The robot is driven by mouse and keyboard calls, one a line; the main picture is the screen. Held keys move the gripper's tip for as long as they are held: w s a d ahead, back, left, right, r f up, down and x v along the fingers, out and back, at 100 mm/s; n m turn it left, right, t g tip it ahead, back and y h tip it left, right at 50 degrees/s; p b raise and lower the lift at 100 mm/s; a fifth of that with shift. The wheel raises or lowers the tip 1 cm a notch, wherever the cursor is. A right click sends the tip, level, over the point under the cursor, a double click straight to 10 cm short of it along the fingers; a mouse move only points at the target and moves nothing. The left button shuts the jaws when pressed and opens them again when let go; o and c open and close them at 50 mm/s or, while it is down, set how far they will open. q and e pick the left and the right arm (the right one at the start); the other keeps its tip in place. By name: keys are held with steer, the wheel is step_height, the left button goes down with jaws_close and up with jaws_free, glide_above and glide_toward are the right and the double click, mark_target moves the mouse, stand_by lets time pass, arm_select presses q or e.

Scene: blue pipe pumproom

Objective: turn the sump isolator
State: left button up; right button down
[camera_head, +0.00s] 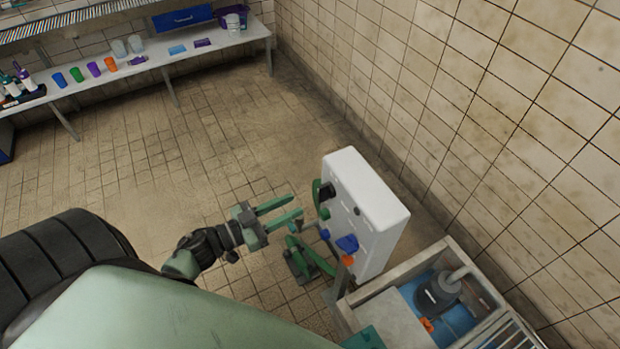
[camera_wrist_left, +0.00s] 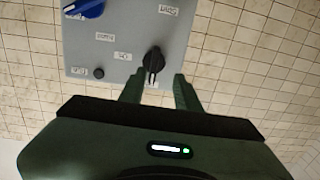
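A pale control box (camera_head: 378,215) stands by the right wall, its labelled face also in the left wrist view (camera_wrist_left: 118,45). It carries a black rotary knob (camera_head: 327,191), seen in the left wrist view (camera_wrist_left: 153,62), and a blue handle (camera_head: 347,243), partly cut off in the left wrist view (camera_wrist_left: 83,8). The labels are too small to read, so I cannot tell which is the sump isolator. My left gripper (camera_head: 292,208) is open and empty before the box; in its wrist view (camera_wrist_left: 158,88) the black knob appears between the fingertips, with no clear contact. My right gripper does not show.
A small black button (camera_wrist_left: 98,73) is on the box face. A green object (camera_head: 303,260) is low beside the box. A framed pit with a dark pump (camera_head: 438,292) lies at lower right. A bench (camera_head: 150,60) with cups and bottles stands far back. The floor between is clear.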

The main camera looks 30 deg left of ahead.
mark_target(318, 191)
arm_select(q)
steer(key=shift+m+h, duration=0.3)
steer(key=x, duration=0.2)
steer(key=r+p+x, duration=0.1)
steer(key=x, duration=0.5)
steer(key=shift+s+d+r, duration=0.2)
steer(key=shift+d+r, duration=0.05)
steer(key=shift+r, duration=0.15)
steer(key=shift+c, duration=0.3)
jaws_close()
